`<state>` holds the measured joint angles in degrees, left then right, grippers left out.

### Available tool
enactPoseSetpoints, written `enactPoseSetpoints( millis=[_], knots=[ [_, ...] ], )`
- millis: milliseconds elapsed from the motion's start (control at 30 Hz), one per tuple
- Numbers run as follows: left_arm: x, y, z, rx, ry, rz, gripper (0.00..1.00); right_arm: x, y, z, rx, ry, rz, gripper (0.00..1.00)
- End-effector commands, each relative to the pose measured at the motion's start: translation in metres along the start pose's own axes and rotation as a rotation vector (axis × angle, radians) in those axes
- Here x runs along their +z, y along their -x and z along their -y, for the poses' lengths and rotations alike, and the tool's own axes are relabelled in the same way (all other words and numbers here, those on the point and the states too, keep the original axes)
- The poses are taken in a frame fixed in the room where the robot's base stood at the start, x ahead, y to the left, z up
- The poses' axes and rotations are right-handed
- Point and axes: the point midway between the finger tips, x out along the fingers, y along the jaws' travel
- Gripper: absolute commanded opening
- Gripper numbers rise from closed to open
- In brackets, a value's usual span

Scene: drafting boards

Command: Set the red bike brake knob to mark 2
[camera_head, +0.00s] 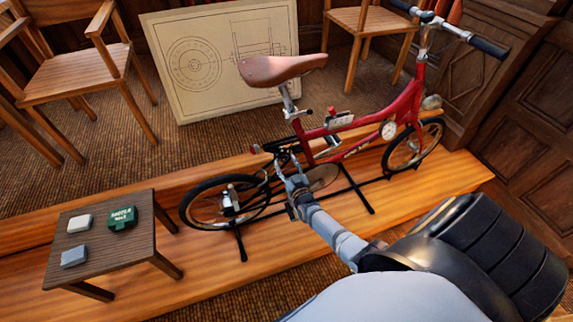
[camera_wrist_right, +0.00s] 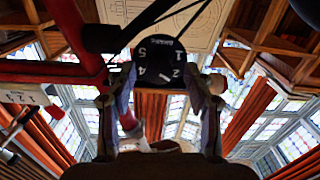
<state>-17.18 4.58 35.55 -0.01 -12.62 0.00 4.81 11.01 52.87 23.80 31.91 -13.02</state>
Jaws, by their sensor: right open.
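The red bike (camera_head: 405,107) stands on a rack on a wooden platform in the head view. In the right wrist view, its black brake knob (camera_wrist_right: 160,63) has white numerals, with 5, 1, 2 and 4 legible. A short white pointer line on the lower part of the knob slants near the 2; its exact setting is hard to read. My right gripper (camera_head: 297,190) is beside the bike's rear frame. In the wrist view its open fingers (camera_wrist_right: 160,88) stand on either side of the knob; contact cannot be told. My left gripper is not in view.
A small dark table (camera_head: 140,232) at the left holds a green box (camera_head: 122,218) and two pale blocks. A drawing board (camera_head: 222,60) leans behind the bike. Wooden chairs (camera_head: 75,75) stand behind. The rack's black legs (camera_head: 357,190) are near my right arm.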

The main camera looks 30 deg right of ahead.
Motion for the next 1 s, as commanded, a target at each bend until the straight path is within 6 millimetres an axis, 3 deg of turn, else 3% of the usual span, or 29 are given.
enactPoseSetpoints(
  millis=[233, 500, 700, 1000],
  knots=[
    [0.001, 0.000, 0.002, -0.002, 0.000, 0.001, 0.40, 0.001, 0.014, 0.000, -0.001, 0.000, 0.000, 0.52],
    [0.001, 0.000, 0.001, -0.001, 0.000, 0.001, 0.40, 0.001, 0.078, 0.000, -0.001, -0.001, 0.002, 0.52],
    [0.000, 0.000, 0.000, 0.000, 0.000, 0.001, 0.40, 0.000, 0.112, 0.000, 0.000, 0.000, 0.000, 0.52],
    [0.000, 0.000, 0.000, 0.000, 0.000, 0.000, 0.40, 0.000, 0.120, 0.000, 0.000, 0.000, -0.001, 0.52]
  ],
)
